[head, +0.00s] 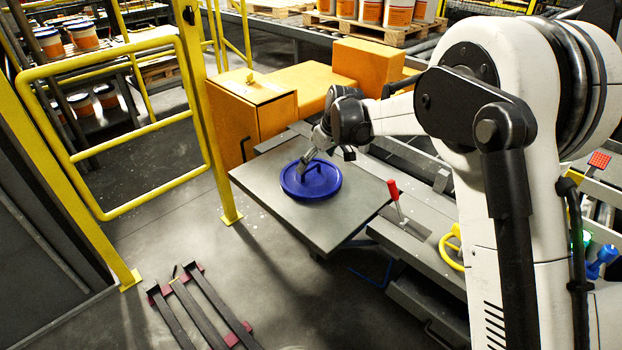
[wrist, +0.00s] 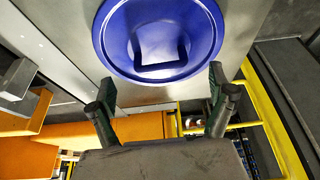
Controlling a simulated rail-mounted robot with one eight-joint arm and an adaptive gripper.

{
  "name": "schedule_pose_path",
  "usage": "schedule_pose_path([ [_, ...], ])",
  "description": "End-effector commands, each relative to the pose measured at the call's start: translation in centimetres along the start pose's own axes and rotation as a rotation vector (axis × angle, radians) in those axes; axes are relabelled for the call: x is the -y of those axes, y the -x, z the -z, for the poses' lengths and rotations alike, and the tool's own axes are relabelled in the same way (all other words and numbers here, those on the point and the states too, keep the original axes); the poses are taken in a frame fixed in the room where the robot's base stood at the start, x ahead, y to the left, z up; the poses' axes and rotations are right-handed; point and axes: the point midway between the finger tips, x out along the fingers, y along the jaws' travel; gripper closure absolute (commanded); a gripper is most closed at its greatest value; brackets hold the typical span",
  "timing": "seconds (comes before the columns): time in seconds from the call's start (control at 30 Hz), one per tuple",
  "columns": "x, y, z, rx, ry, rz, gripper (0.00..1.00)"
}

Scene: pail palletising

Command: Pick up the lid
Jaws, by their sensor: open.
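The blue round lid (head: 311,181) lies flat on a grey table plate (head: 262,190) in the head view. It has a raised rim and a handle in its middle. In the wrist view the lid (wrist: 159,38) fills the top centre, with its squarish handle (wrist: 161,50) facing the camera. My gripper (head: 306,164) is over the lid's far left part in the head view, close to the handle. In the wrist view my gripper (wrist: 164,98) is open, its two fingers apart below the lid's edge, with nothing between them. Whether a fingertip touches the lid cannot be told.
An orange cabinet (head: 250,115) stands behind the table. A red-handled lever (head: 395,195) and a yellow handwheel (head: 452,245) are to the right. A yellow gate frame (head: 122,125) is at left. Dark bars (head: 200,305) lie on the floor in front. The plate around the lid is clear.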

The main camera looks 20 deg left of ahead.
Motion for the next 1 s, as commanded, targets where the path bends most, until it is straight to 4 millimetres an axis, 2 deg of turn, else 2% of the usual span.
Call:
schedule_pose_path([
  [0.33,0.1,-4.3,0.2,0.0,0.001,0.0,0.12],
  [0.63,0.1,-4.9,0.2,0.0,0.0,0.0,0.13],
  [1.0,0.1,-4.9,0.2,0.0,0.0,0.0,0.62],
])
